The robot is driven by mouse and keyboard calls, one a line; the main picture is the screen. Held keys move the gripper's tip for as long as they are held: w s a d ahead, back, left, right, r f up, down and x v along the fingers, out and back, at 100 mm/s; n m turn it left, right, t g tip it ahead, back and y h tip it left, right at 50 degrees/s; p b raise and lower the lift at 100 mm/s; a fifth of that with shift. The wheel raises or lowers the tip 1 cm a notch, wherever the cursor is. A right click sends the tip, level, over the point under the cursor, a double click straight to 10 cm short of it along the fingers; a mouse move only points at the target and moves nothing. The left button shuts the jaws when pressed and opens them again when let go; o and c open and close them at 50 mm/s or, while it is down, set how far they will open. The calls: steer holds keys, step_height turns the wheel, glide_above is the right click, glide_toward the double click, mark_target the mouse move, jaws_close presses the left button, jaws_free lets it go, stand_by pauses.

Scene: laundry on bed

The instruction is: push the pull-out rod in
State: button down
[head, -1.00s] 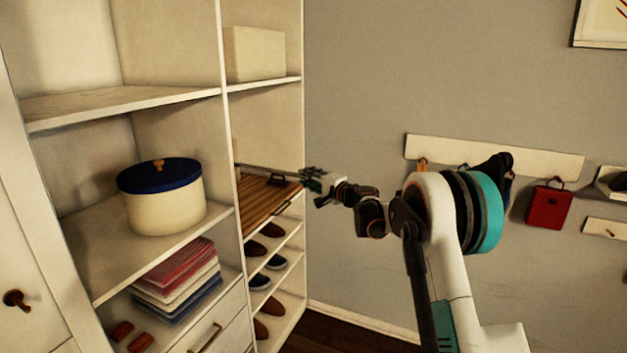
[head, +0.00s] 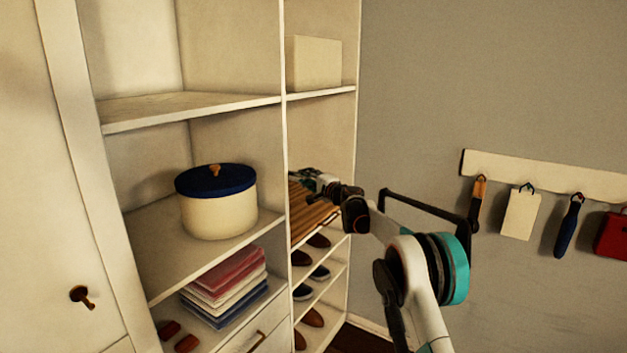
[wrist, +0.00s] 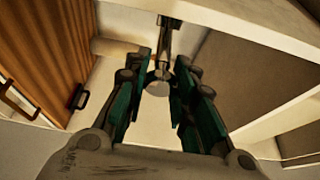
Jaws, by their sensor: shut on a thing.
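The pull-out rod (wrist: 166,38) shows in the wrist view as a slim metal bar running away from my gripper, with a rounded end (wrist: 158,86) between the fingers. My gripper (wrist: 163,74) is shut on the rod near that end. In the head view my gripper (head: 305,178) reaches into the right column of the closet, above the brown slatted board. The rod cannot be made out there; the gripper and the upright divider hide that area.
The upright divider (head: 285,130) stands close left of my gripper. The slatted board (head: 312,215) lies just below, with shoe shelves under it. A blue-lidded round box (head: 218,208) and folded cloths (head: 225,282) fill the left column. Hooks with hanging items line the right wall.

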steer(key=shift+a, duration=0.1)
steer(key=c, duration=1.3)
jaws_free()
steer(key=v, duration=1.2)
steer(key=shift+w+f, duration=0.1)
